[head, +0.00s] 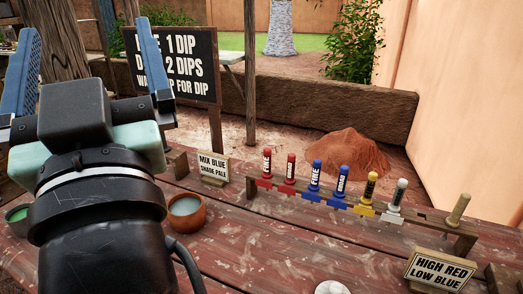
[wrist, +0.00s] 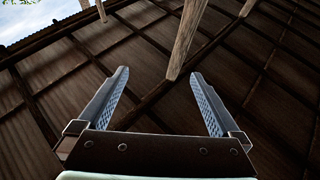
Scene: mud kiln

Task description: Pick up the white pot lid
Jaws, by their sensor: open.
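A small white round thing (head: 332,287), which looks like the white pot lid, lies on the red wooden table at the bottom edge of the head view, partly cut off. My gripper (head: 87,28) is at the upper left of the head view, raised above the table and well apart from the white thing. Its two blue fingers are spread wide with nothing between them. In the wrist view my open gripper (wrist: 158,73) faces a dark roof with wooden beams; no lid shows there.
A wooden rack (head: 320,203) holds several coloured labelled sticks. A brown bowl (head: 187,222) of pale liquid, a small sign (head: 213,168) and another sign (head: 440,270) stand on the table (head: 265,255). A green-filled bowl (head: 18,214) is at left. The table's middle front is fairly clear.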

